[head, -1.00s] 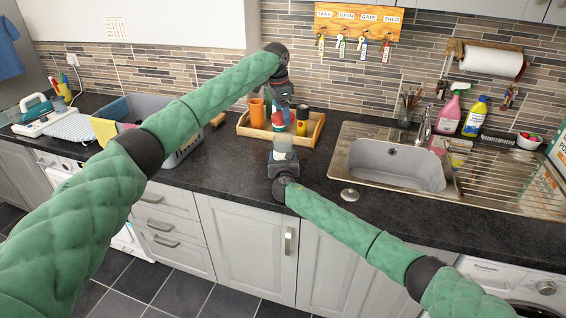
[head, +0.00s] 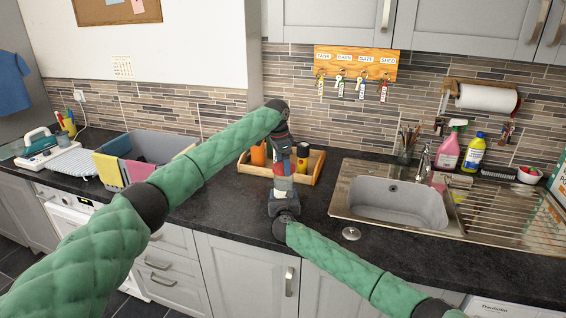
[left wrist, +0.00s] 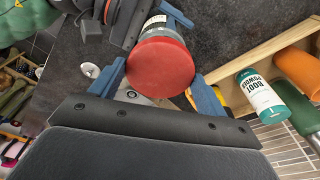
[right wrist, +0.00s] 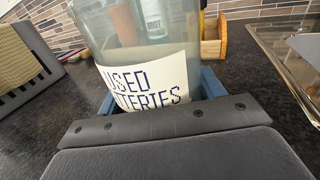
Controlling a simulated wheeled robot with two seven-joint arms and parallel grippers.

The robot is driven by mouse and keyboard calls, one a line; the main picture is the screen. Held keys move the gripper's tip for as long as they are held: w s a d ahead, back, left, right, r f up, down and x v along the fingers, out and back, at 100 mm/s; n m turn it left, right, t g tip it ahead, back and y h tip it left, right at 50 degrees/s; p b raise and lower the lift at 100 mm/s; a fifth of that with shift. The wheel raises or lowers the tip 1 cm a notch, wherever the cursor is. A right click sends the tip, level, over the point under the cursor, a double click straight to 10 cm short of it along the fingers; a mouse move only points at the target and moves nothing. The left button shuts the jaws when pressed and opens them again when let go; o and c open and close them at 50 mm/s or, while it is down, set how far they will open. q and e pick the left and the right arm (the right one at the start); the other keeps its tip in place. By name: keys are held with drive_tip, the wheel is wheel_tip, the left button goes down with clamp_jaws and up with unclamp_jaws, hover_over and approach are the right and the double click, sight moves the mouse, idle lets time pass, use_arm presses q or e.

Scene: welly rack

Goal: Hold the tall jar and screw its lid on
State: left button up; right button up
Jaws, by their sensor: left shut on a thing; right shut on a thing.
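The tall jar (head: 284,185) is clear, with a white label reading "USED BATTERIES" that shows large in the right wrist view (right wrist: 145,82). It stands upright in my right gripper (head: 284,200), which is shut around its lower part over the counter. The round red lid (left wrist: 162,67) is in my left gripper (head: 281,160), with a blue finger on each side of it. The lid (head: 279,168) is at the top of the jar, in line with it. I cannot tell whether its thread has caught. The lid hides the jar's mouth in the left wrist view.
The sink (head: 398,203) is to the right, a grey basin (head: 160,146) to the left. The counter's front edge is near.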

sight(282, 167)
use_arm(q)
drive_tip(key=shift+f, duration=0.9)
drive_tip(key=shift+f, duration=0.6)
idle(0.4)
use_arm(e)
drive_tip(key=c, duration=0.5)
use_arm(q)
drive_tip(key=m, duration=0.6)
drive_tip(key=shift+w+g, duration=0.1)
drive_tip(key=shift+g, duration=0.3)
drive_tip(key=m, duration=0.9)
drive_tip(key=shift+w+r+g+y, duration=0.1)
drive_tip(key=shift+g+y, duration=0.2)
drive_tip(key=shift+g, duration=0.1)
drive_tip(key=m, duration=0.4)
use_arm(e)
drive_tip(key=shift+f, duration=0.1)
use_arm(q)
drive_tip(key=m+y, duration=0.1)
drive_tip(key=m, duration=0.6)
drive_tip(key=shift+w, duration=0.1)
